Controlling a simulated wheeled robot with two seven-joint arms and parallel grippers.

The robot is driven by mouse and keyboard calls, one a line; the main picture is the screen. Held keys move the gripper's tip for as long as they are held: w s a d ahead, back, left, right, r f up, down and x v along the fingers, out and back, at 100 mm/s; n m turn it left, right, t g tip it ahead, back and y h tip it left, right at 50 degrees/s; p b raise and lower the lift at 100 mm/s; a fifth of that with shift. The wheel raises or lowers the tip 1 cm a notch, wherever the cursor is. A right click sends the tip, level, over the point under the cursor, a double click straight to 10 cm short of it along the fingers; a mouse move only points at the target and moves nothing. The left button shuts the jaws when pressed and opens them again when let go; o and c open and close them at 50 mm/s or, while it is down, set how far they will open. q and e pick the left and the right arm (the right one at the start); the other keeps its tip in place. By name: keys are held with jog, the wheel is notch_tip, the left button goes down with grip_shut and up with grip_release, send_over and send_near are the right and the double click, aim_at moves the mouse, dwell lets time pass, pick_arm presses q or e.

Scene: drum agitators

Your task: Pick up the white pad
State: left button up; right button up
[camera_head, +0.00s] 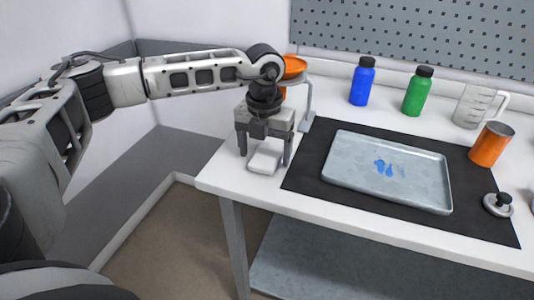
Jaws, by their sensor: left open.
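The white pad (264,161) is a small pale block at the left end of the white table (213,178). My left gripper (264,154) is above it, pointing down, with its two dark fingers apart, one to each side of the pad. Whether the fingers touch the pad cannot be told. The top of the pad is partly hidden by the gripper. My right gripper is not in view.
A metal tray (345,181) with blue spots lies on a black mat (304,175) right of the gripper. An orange-topped stand (309,118) is close behind the gripper. Blue (361,84) and green (416,94) bottles, a clear jug (468,107) and an orange cup (490,147) stand farther right.

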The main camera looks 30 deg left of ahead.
pick_arm(q)
jog(key=shift+f, duration=0.35)
jog(key=c, duration=1.1)
jog(key=shift+o, duration=0.2)
jog(key=shift+r, duration=0.15)
jog(key=shift+r, duration=0.2)
notch_tip(320, 180, up, 2)
jog(key=shift+r+b, duration=0.1)
jog(key=shift+b, duration=0.4)
jog(key=s+d+r, duration=0.1)
jog(key=d+r, duration=0.1)
jog(key=r, duration=0.1)
jog(key=s+d+r, duration=0.1)
jog(key=r, duration=0.1)
jog(key=shift+s+d+r+b, duration=0.1)
jog(key=shift+s+b, duration=0.2)
jog(key=shift+s, duration=0.05)
jog(key=s+d+r+b, duration=0.1)
jog(key=s+d+r, duration=0.4)
jog(key=s+d, duration=0.1)
jog(key=shift+s+d, duration=0.4)
jog(key=shift+d, duration=0.2)
